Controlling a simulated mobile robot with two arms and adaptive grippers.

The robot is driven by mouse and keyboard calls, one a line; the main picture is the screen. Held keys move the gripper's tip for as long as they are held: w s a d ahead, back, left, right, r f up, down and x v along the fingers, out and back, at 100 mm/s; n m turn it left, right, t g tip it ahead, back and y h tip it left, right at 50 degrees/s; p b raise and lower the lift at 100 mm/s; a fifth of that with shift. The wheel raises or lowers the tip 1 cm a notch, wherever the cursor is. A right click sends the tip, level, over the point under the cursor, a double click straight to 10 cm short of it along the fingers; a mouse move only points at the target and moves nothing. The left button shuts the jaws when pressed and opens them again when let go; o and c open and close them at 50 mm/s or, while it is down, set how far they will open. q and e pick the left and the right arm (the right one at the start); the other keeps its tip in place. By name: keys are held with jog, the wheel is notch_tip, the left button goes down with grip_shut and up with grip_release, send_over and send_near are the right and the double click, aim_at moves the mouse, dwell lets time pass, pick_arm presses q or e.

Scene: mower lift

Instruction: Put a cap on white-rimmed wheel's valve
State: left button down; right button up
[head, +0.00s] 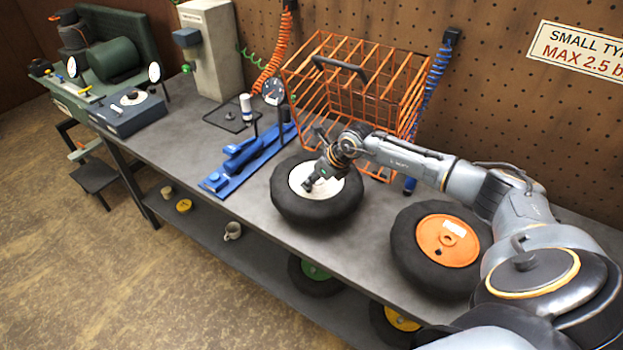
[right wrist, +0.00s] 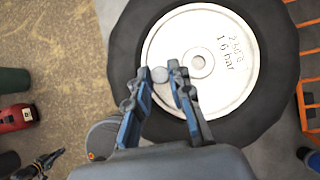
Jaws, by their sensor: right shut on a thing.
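The white-rimmed wheel (head: 300,206) lies flat on the bench with a black tyre. Its rim (right wrist: 215,85) fills the upper part of the right wrist view, printed "1.6 bar". My right gripper (head: 310,184) is over the left part of this rim. The valve is hidden or too small to make out. I cannot make out my left gripper.
An orange-rimmed wheel (head: 447,240) lies to the right on the bench (head: 250,212). An orange wire cage (head: 325,75) stands behind the white-rimmed wheel. A blue tool with a gauge (head: 235,165) lies to the left. The lower shelf holds other wheels and a mug (head: 232,231).

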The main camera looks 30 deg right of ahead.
jog(key=shift+f+b, duration=0.5)
jog(key=shift+f, duration=0.15)
jog(key=o, duration=1.2)
jog(key=shift+c, duration=0.2)
jog(key=shift+r, duration=0.2)
jog(key=shift+r+p, duration=2.3)
jog(key=shift+r, duration=1.35)
